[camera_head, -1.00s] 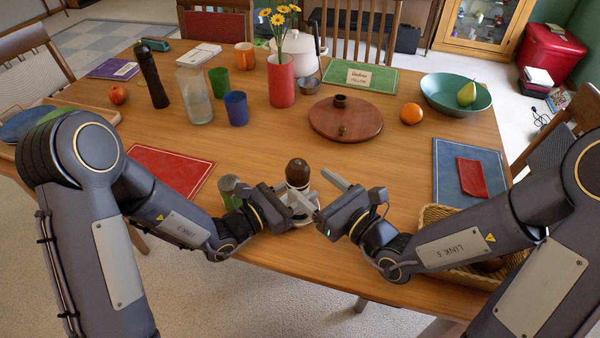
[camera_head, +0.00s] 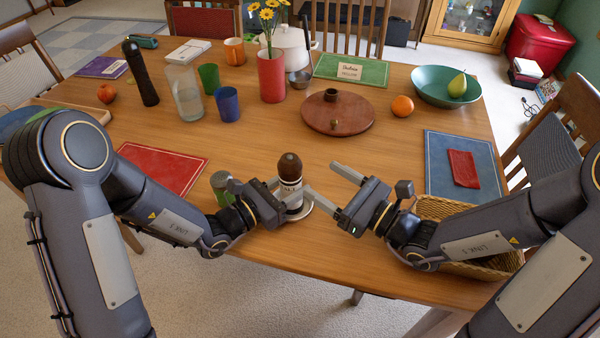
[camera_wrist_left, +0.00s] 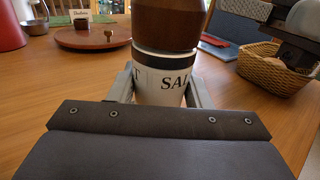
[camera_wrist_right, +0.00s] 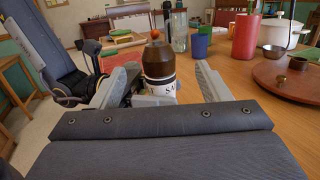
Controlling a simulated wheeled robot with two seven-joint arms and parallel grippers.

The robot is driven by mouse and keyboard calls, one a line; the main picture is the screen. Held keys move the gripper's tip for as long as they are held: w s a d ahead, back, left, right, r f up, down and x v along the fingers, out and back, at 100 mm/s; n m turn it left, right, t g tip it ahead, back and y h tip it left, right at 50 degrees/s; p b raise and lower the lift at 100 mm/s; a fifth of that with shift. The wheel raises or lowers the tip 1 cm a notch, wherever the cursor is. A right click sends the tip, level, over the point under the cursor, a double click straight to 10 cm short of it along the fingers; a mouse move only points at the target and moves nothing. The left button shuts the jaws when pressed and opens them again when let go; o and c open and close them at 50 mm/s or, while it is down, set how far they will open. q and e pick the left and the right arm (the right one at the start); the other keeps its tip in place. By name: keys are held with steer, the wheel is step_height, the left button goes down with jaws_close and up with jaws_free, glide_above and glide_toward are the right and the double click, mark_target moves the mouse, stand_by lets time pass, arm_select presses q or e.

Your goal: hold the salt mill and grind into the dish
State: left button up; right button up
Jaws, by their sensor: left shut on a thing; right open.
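The salt mill (camera_head: 290,178) has a dark brown wooden top and a white body with black lettering. It stands upright near the table's front edge. My left gripper (camera_head: 296,201) is shut on its white body; the left wrist view shows the fingers on both sides of the mill (camera_wrist_left: 163,85). A pale dish (camera_head: 304,211) shows as a rim under the mill, mostly hidden. My right gripper (camera_head: 322,182) is open and empty, just right of the mill; in the right wrist view the mill's brown top (camera_wrist_right: 158,62) is ahead, between the spread fingers.
A wicker basket (camera_head: 440,208) sits near my right forearm. A red mat (camera_head: 165,170), a round wooden board (camera_head: 350,122) and a blue mat (camera_head: 440,150) lie beyond. The wood between mill and board is clear.

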mark_target(298, 175)
steer(key=w+a+n+g, duration=0.1)
steer(key=w+a, duration=0.1)
steer(key=w+a+f+n+g+y, duration=0.1)
steer(key=w+a, duration=0.1)
steer(key=a, duration=0.1)
steer(key=w+a+n+g, duration=0.1)
steer(key=w+a+g, duration=0.1)
steer(key=shift+a+f+y, duration=0.3)
steer(key=shift+y, duration=0.1)
stand_by(0.3)
steer(key=c, duration=1)
steer(key=shift+s+a+m+t+h, duration=0.1)
steer(key=shift+m+t+h, duration=2.15)
steer(key=shift+t, duration=0.65)
steer(key=shift+h, duration=0.35)
